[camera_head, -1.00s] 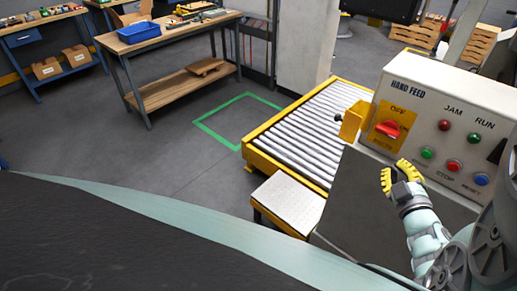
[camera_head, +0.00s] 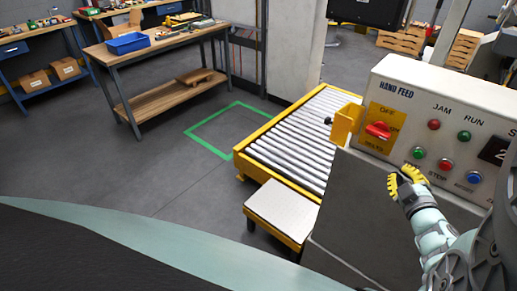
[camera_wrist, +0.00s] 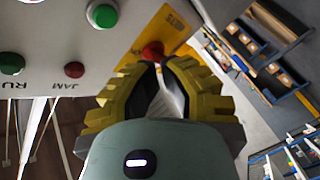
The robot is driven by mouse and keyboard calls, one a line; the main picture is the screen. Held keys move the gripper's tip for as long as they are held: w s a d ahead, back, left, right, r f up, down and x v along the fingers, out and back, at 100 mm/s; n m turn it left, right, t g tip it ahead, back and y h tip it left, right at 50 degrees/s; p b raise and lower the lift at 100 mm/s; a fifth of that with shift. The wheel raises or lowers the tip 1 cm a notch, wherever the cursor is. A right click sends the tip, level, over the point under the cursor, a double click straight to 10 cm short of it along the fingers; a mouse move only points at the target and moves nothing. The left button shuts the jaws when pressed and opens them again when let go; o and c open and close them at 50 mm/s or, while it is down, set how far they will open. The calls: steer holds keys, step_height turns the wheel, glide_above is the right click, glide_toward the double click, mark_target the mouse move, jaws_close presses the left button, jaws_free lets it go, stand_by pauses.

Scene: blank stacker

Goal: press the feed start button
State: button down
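The feed start button is a green button (camera_head: 418,153) at the left of the lower row on the HAND FEED panel (camera_head: 395,79). The START label is hidden behind my gripper. My gripper (camera_head: 402,175), with yellow ribbed fingers, is just below and left of the button in the head view, apparently apart from the panel. In the wrist view a green button (camera_wrist: 103,14) with a pale ring sits at the top, left of my gripper (camera_wrist: 160,63). The fingertips are drawn together with nothing held. A red switch handle (camera_wrist: 152,50) shows just beyond the tips.
A red stop button (camera_head: 446,164) and blue reset button (camera_head: 474,178) sit right of the green one. The red OFF switch (camera_head: 378,130) and a yellow bracket (camera_head: 344,124) are to its left. A roller conveyor (camera_head: 300,140) stands left of the panel's cabinet.

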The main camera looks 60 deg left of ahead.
mark_target(418, 154)
steer(key=shift+w+a+b, duration=0.2)
steer(key=shift+w+a, duration=0.1)
steer(key=shift+w, duration=0.6)
steer(key=shift+w+a+b, duration=0.25)
steer(key=shift+w+a, duration=0.05)
steer(key=shift+w, duration=0.55)
steer(key=shift+w+a+b, duration=0.2)
steer(key=shift+w+a, duration=0.1)
steer(key=shift+w, duration=0.6)
steer(key=shift+w, duration=0.2)
steer(key=shift+w+a, duration=0.1)
steer(key=shift+w, duration=0.15)
